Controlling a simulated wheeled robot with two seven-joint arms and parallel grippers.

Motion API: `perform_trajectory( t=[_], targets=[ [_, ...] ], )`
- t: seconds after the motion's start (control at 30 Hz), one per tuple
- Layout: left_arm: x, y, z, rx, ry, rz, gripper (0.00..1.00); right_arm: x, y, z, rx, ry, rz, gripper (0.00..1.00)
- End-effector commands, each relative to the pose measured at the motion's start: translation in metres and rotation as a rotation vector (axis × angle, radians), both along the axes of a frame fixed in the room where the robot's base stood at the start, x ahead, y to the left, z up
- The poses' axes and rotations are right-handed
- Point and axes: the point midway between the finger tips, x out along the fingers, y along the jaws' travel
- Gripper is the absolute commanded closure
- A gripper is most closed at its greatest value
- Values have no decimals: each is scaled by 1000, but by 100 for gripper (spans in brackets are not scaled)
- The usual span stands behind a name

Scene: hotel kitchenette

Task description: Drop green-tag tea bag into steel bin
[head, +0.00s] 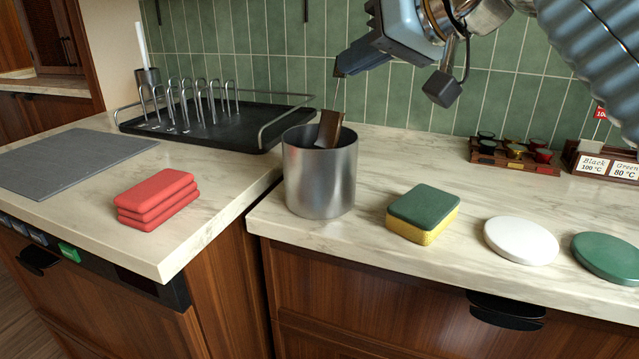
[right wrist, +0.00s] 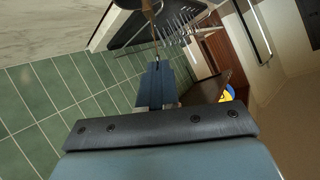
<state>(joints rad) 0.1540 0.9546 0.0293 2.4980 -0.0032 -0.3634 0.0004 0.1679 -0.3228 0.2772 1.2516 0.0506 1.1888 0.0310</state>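The steel bin (head: 320,184) stands upright at the left end of the right counter. A brown tea bag (head: 329,128) hangs by a thin string, its upper part above the rim and its lower part hidden inside the bin opening. My right gripper (head: 341,68) is above the bin, its fingertips shut at the top of that string. In the right wrist view, the shut fingers (right wrist: 157,88) show with the string and brown bag (right wrist: 149,14) beyond them. I cannot make out the tag or its colour. My left gripper is not in view.
A green-and-yellow sponge (head: 423,213), a white disc (head: 520,241) and a green disc (head: 608,258) lie right of the bin. A black rack tray (head: 215,135) and red stacked pads (head: 155,199) are left. A small tea caddy (head: 512,157) stands behind.

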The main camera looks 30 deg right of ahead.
Motion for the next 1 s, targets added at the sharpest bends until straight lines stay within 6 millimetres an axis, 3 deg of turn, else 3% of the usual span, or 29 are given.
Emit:
perform_trajectory(
  t=[0.2, 0.4, 0.77, 1.0],
  targets=[
    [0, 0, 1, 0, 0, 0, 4, 0, 0, 1, 0, 0, 0, 100],
    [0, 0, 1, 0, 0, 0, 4, 0, 0, 0, 0, 0, 0, 70],
    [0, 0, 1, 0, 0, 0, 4, -4, -1, 3, 0, -1, 0, 69],
    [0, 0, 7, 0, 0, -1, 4, -43, -13, 27, 0, -5, -1, 69]
  ],
)
